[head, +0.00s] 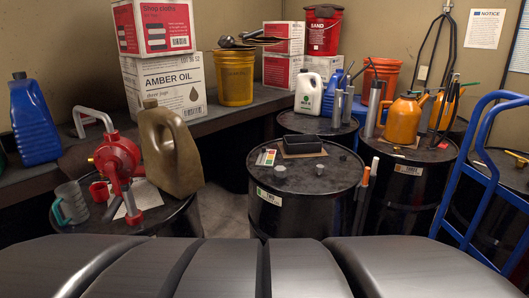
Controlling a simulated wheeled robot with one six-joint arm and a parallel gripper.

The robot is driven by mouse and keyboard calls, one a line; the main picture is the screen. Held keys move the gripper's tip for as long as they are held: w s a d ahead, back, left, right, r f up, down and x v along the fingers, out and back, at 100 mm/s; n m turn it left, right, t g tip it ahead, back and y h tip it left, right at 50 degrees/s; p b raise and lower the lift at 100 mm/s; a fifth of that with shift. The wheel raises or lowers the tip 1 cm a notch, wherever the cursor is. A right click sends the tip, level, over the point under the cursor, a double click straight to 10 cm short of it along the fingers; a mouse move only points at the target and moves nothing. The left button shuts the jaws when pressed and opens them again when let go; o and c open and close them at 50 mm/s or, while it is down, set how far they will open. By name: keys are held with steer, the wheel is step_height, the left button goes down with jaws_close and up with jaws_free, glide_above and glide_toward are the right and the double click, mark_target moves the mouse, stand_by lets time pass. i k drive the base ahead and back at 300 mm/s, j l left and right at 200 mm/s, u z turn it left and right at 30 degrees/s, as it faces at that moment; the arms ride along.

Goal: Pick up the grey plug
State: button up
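Two small grey plug-like pieces show on top of the black middle drum (306,205) in the head view. One grey plug (280,171) stands left of centre, near the front of the drum top. The other, rounder grey piece (318,169) is a little to its right. I cannot tell which of the two is the named plug. My gripper is not in view.
A black tray (304,144) and a colour card (266,157) share the drum top. A red pump (118,160) and brown jug (170,150) crowd the left drum. An orange can (402,120) stands on the right drum, beside a blue hand truck (478,165).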

mark_target(320, 168)
steer(key=i+z, duration=0.1)
steer(key=i, duration=0.75)
steer(key=i+j+z, duration=0.15)
steer(key=i, duration=0.7)
